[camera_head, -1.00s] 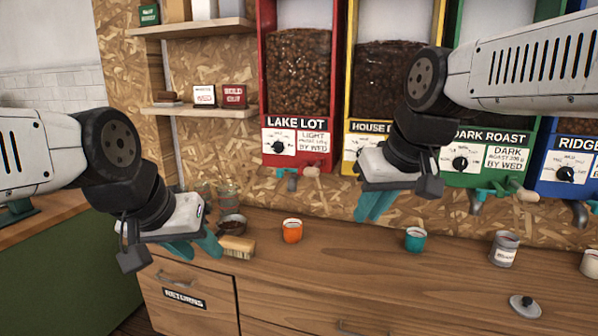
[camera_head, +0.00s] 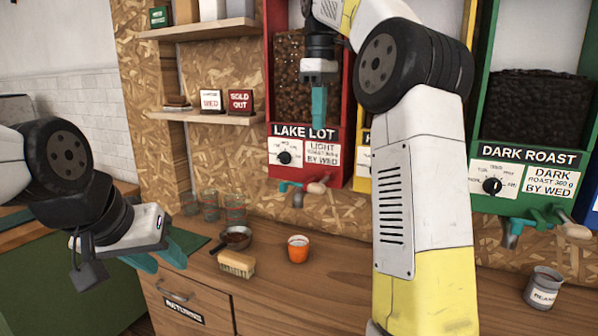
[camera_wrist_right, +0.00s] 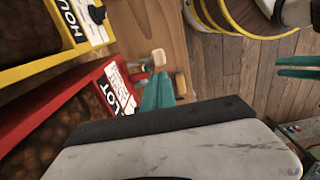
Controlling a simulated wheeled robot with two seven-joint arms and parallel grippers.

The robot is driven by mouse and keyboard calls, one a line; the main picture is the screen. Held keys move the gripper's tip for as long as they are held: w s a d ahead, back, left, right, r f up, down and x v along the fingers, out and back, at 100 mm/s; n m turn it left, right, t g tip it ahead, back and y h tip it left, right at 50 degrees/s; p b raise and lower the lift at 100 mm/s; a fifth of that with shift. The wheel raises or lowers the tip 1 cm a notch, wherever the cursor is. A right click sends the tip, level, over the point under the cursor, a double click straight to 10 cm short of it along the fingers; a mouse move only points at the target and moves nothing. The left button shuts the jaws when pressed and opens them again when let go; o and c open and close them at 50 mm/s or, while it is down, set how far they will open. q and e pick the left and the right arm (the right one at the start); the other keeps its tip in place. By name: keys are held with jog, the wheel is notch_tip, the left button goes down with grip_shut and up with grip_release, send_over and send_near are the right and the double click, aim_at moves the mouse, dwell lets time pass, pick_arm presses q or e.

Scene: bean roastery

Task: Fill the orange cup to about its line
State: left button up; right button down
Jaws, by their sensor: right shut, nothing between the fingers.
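The orange cup (camera_head: 298,250) stands upright on the wooden counter, below and in front of the red Lake Lot dispenser (camera_head: 335,168). I cannot make out its line or how full it is. The dispenser's metal spout (camera_head: 298,199) and wooden tap handle (camera_head: 318,187) are above and behind the cup. My right gripper (camera_head: 319,108) is shut and empty, pointing down in front of the bean window, above the tap. In the right wrist view its teal fingers (camera_wrist_right: 158,93) show near the wooden handle (camera_wrist_right: 158,58). My left gripper (camera_head: 162,256) is open and empty, left of the brush.
A brush (camera_head: 237,263) and a small dark pan (camera_head: 235,238) lie left of the cup, with glasses (camera_head: 210,207) behind. A labelled grey tin (camera_head: 543,287) stands at the right. My right arm hides the middle of the counter. The Dark Roast dispenser (camera_head: 525,180) hangs at the right.

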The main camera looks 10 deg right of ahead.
aim_at(317, 185)
jog(key=shift+w+a, duration=0.1)
jog(key=shift+w, duration=0.2)
notch_tip(317, 185, down, 14)
dwell(0.8)
